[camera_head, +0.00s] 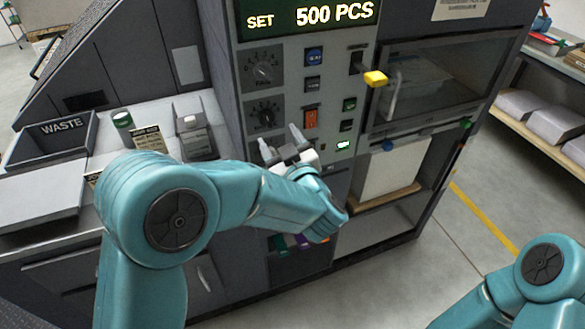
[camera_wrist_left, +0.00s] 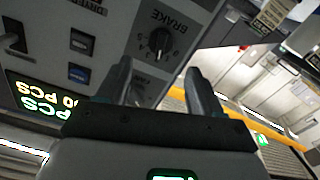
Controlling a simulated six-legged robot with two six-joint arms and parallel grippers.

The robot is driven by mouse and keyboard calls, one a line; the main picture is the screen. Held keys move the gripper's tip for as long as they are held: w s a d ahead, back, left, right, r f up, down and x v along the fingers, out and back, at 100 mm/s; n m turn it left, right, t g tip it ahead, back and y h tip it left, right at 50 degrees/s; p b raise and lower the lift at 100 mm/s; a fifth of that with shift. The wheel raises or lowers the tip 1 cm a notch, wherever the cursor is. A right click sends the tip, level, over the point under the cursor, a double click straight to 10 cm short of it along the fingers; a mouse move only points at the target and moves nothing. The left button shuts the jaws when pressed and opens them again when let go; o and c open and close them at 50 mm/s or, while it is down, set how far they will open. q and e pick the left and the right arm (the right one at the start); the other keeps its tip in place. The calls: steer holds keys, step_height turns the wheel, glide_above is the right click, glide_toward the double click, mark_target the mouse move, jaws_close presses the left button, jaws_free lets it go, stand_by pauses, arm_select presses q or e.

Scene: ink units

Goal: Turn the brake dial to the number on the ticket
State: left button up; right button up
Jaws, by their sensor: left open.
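In the left wrist view a dial (camera_wrist_left: 158,42) labelled BRAKE shows upside down, beyond my fingertips. Its setting is too small to read surely. My left gripper (camera_head: 279,139) is open and empty, just below the lower dial (camera_head: 265,114) in the head view. Its open fingers (camera_wrist_left: 157,82) are apart from the brake dial in the wrist view. A printed card (camera_head: 149,138), likely the ticket, stands on the left counter; its small print is unreadable. My right gripper is out of view.
A display (camera_head: 312,16) reads SET 500 PCS. Buttons, a red switch (camera_head: 311,119) and a yellow-tipped lever (camera_head: 375,78) lie right of the dials. A WASTE bin (camera_head: 78,130), a green-and-white can (camera_head: 123,124) and a grey device (camera_head: 194,138) stand on the counter.

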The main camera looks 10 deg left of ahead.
arm_select(q)
steer(key=b+v, duration=0.1)
steer(key=v, duration=0.7)
steer(key=shift+s+d+b, duration=0.2)
steer(key=shift+s+b, duration=0.1)
steer(key=shift+b, duration=0.1)
steer(key=shift+a, duration=0.1)
